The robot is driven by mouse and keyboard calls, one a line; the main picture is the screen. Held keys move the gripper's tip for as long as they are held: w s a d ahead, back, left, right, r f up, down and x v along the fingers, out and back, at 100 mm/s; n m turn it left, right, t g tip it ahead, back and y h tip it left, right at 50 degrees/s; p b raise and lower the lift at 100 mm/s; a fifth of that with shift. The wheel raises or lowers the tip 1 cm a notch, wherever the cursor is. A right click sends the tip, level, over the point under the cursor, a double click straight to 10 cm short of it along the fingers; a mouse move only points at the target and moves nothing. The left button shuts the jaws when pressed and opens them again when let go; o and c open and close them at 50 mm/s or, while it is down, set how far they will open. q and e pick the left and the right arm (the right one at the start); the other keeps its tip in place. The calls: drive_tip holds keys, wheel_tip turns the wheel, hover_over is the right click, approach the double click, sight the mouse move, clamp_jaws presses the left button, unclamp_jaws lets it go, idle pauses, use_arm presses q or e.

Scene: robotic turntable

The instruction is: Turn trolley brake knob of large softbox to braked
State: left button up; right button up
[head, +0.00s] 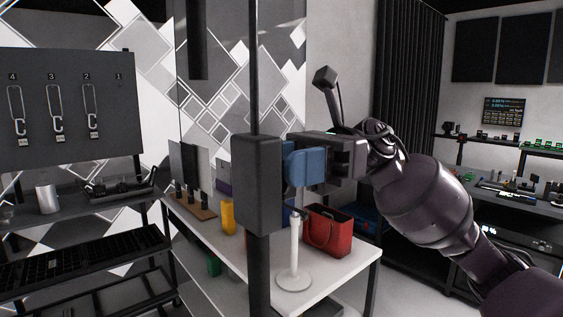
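The trolley of the large softbox appears to be the dark grey block (256,184) on a thin black upright post (254,70) near the middle of the head view. A blue knob (301,165) sticks out from the block's right side. My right gripper (318,155) reaches in from the right and is at the knob, with a dark finger along its top and far side. The other finger's contact with the knob is not clear. The softbox itself is not recognisable in view. My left gripper is not in view.
Behind the post stands a white table (330,268) with a red bag (328,230), a white stand (294,262) and a yellow item (228,216). A dark shelf rack (85,255) is at the left. Desks with equipment (510,190) are at the far right.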

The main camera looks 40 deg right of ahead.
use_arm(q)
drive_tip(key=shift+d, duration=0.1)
use_arm(e)
drive_tip(key=shift+d, duration=0.1)
drive_tip(key=shift+c, duration=0.4)
drive_tip(key=c, duration=0.5)
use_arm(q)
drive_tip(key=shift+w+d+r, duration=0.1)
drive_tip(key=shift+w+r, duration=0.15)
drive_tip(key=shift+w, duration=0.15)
